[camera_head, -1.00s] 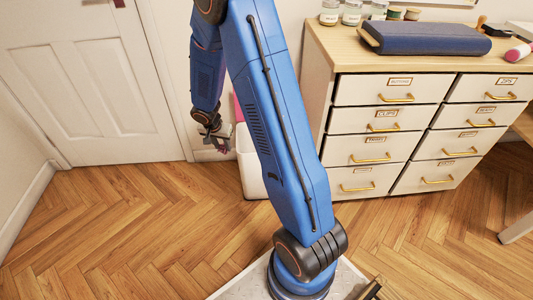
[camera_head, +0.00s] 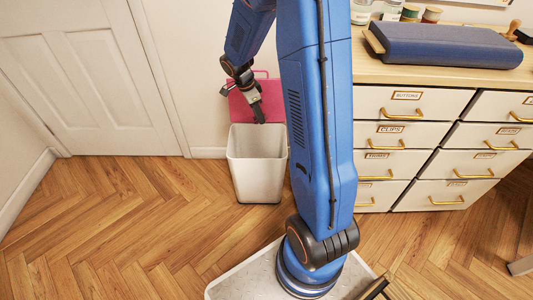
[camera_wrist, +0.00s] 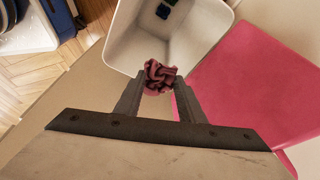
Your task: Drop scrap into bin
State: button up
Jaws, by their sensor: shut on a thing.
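The scrap (camera_wrist: 157,78) is a crumpled pink and dark piece of cloth. My gripper (camera_wrist: 158,88) is shut on it, with the cloth between the two fingertips in the wrist view. The bin (camera_head: 257,178) is a white open-topped container on the floor, and its inner wall shows in the wrist view (camera_wrist: 125,40). In the head view my gripper (camera_head: 259,116) points down just above the bin's far rim area. In the wrist view the scrap overlaps the bin's opening near its edge. A small dark blue item (camera_wrist: 163,11) lies inside the bin.
A pink panel (camera_head: 240,100) stands behind the bin. A drawer cabinet (camera_head: 425,150) is to the right, with a dark blue padded block (camera_head: 445,45) and jars on top. A white door (camera_head: 95,80) is at the left. The wooden floor (camera_head: 130,220) at the left is clear.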

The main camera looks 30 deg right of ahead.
jog(key=shift+f, duration=2.85)
jog(key=o, duration=1.2)
jog(key=shift+c, duration=0.2)
jog(key=shift+r, duration=0.1)
jog(key=s+v, duration=0.1)
jog(key=v, duration=1.6)
jog(key=shift+w, duration=0.5)
jog(key=shift+r, duration=0.15)
